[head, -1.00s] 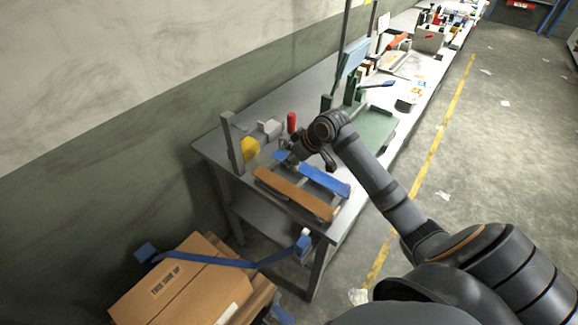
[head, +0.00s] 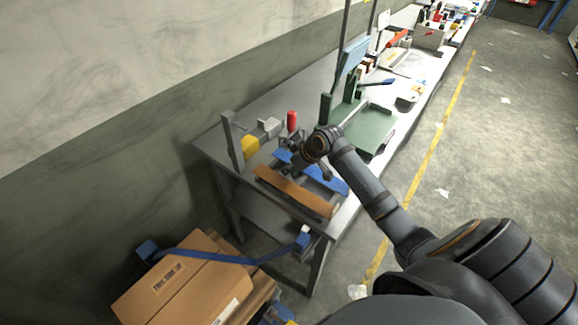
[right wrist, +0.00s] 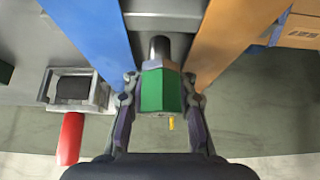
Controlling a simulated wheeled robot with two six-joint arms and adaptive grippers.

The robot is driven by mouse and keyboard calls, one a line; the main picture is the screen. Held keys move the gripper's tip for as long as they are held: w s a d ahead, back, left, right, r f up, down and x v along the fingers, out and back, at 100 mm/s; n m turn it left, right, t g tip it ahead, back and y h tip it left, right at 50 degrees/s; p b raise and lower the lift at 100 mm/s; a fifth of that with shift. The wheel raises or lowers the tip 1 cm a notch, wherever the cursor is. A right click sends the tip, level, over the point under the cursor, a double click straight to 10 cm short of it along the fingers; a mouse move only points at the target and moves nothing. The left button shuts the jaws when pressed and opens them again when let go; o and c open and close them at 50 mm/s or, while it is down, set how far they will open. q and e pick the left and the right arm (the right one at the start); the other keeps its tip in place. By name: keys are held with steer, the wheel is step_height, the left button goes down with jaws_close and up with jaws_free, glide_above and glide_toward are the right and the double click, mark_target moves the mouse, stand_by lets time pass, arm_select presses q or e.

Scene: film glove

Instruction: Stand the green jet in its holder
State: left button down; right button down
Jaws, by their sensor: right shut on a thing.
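The green jet (right wrist: 161,91) shows in the right wrist view as a green faceted block with a grey metal collar and a dark cylindrical end pointing up the picture. A small brass-coloured tip shows at its lower edge. My right gripper (right wrist: 162,94) is shut on it, one finger on each side. In the head view my right gripper (head: 299,163) is over the near end of the bench, and the jet cannot be made out there. A grey square frame with a dark inside (right wrist: 76,90) lies to the left; I cannot tell whether it is the holder. My left gripper is not in view.
A blue bar (right wrist: 91,35) and an orange-brown bar (right wrist: 228,40) flank the jet. A red handle (head: 292,121), a yellow piece (head: 250,147) and a grey post (head: 232,142) stand nearby. A green press base (head: 368,128) is farther along the bench. A cardboard box (head: 185,280) is below.

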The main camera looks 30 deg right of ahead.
steer(key=c, duration=1.1)
jaws_free()
steer(key=shift+r, duration=0.25)
steer(key=shift+v, duration=6.35)
steer(key=shift+o, duration=0.5)
steer(key=shift+w+r, duration=0.1)
steer(key=shift+w, duration=0.1)
